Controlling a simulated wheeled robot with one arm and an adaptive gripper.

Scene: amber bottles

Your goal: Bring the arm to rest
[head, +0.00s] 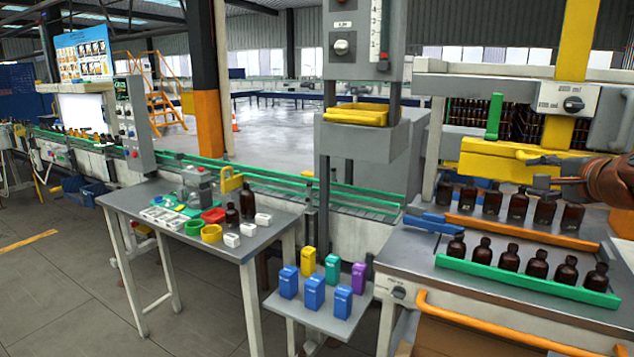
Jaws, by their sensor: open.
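My gripper (537,171) is at the right of the head view, with my arm coming in from the right edge. Its dark fingers point left and stand apart, open, with nothing seen between them. It is in front of the yellow block of a machine (490,161) and above the back row of amber bottles (492,201). A front row of amber bottles (507,256) stands behind a green rail (520,281), lower and nearer. Whether the gripper touches the yellow block cannot be told.
The grey machine bench (420,245) has an orange rail (520,231) and a blue clamp (433,223). A small shelf (315,315) holds blue, yellow, green and purple boxes. A grey table (130,197) holds bowls and two dark bottles. The floor at left is clear.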

